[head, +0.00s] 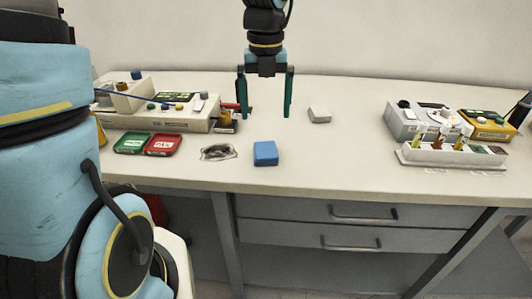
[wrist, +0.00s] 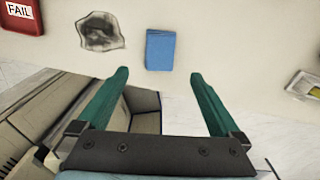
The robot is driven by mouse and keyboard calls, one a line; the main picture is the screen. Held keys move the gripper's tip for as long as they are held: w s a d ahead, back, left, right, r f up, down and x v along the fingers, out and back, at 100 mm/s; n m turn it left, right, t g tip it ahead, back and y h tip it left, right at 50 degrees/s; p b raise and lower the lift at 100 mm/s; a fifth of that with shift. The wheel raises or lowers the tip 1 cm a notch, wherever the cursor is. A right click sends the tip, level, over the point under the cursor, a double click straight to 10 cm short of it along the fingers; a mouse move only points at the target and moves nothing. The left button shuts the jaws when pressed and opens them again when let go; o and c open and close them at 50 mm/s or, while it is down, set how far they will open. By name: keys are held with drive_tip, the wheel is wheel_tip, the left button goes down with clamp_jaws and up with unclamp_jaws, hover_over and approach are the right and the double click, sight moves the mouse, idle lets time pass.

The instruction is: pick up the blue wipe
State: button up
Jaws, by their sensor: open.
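The blue wipe (head: 265,153) is a small blue block-like pad lying on the bench top near its front edge. It also shows in the wrist view (wrist: 160,50), beyond and between my fingertips. My gripper (head: 265,113) has two teal fingers, spread apart and empty, pointing down above the bench behind the wipe. In the wrist view my gripper (wrist: 158,75) shows a wide gap with nothing between the fingers. The fingers do not touch the wipe.
A clear bag with dark contents (head: 218,152) lies left of the wipe. Green (head: 132,144) and red (head: 163,145) trays sit farther left, before a beige device (head: 165,115). A grey-white block (head: 319,115) lies behind right. A vial rack (head: 452,155) stands at right.

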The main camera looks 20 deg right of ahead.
sight(265, 149)
wheel_tip(265, 149, down, 11)
drive_tip(key=shift+r+p, duration=0.15)
drive_tip(key=shift+p, duration=0.45)
drive_tip(key=c, duration=1.3)
drive_tip(key=shift+r, duration=0.15)
wheel_tip(265, 149, up, 10)
drive_tip(key=shift+f+b, duration=0.1)
drive_tip(key=shift+b, duration=0.25)
